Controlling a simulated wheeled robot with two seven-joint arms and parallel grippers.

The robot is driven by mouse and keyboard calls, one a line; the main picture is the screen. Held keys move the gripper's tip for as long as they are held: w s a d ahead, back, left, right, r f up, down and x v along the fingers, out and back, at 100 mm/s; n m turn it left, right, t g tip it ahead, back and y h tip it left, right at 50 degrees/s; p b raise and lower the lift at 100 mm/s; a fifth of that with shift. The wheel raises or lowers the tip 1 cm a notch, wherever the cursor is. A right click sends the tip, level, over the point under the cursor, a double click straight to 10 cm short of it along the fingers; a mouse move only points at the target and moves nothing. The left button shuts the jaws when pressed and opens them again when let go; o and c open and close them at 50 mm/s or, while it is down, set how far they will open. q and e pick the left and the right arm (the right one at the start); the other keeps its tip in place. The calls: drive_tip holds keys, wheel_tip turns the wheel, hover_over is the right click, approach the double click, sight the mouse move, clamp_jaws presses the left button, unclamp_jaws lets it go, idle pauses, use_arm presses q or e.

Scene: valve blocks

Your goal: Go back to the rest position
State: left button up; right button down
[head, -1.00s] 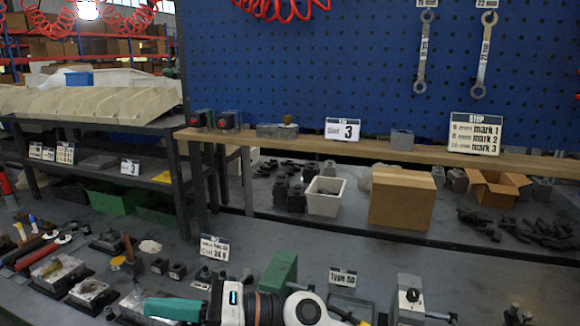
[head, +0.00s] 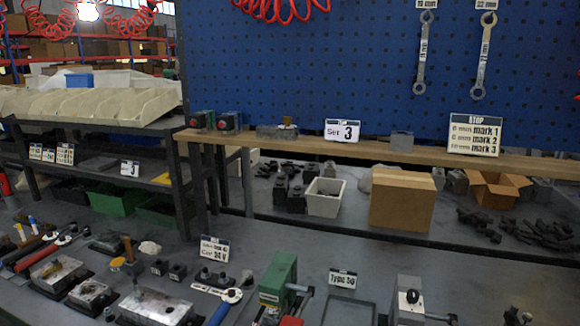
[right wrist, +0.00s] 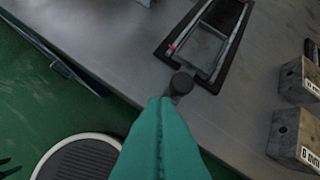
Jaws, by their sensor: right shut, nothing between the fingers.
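My right gripper (right wrist: 160,103) shows in the right wrist view as teal fingers closed together, with nothing held between them. It hangs near the bench's edge, with green floor visible on the left below. A dark round knob (right wrist: 181,84) appears just beyond the fingertips; I cannot tell whether they touch. Neither gripper is visible in the head view.
The bench holds a green vise-like block (head: 277,280), a grey valve block (head: 408,298), a "Type 50" sign (head: 342,279) and several metal blocks at left. The right wrist view shows a dark-framed tray (right wrist: 162,52) and labelled grey blocks (right wrist: 290,132).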

drive_tip(key=s+d+f+m+g, duration=0.2)
drive_tip(key=s+f+g, duration=0.1)
drive_tip(key=s, duration=0.6)
wheel_tip(320, 180, down, 28)
drive_tip(key=s+g, duration=0.1)
drive_tip(key=g, duration=0.1)
drive_tip(key=s+d+f+n, duration=0.1)
drive_tip(key=s+d+f, duration=0.1)
drive_tip(key=s+f, duration=1.1)
drive_tip(key=s, duration=0.2)
drive_tip(key=shift+s+d+f+g, duration=0.2)
drive_tip(key=shift+s+f+g, duration=0.1)
drive_tip(key=shift+g, duration=0.1)
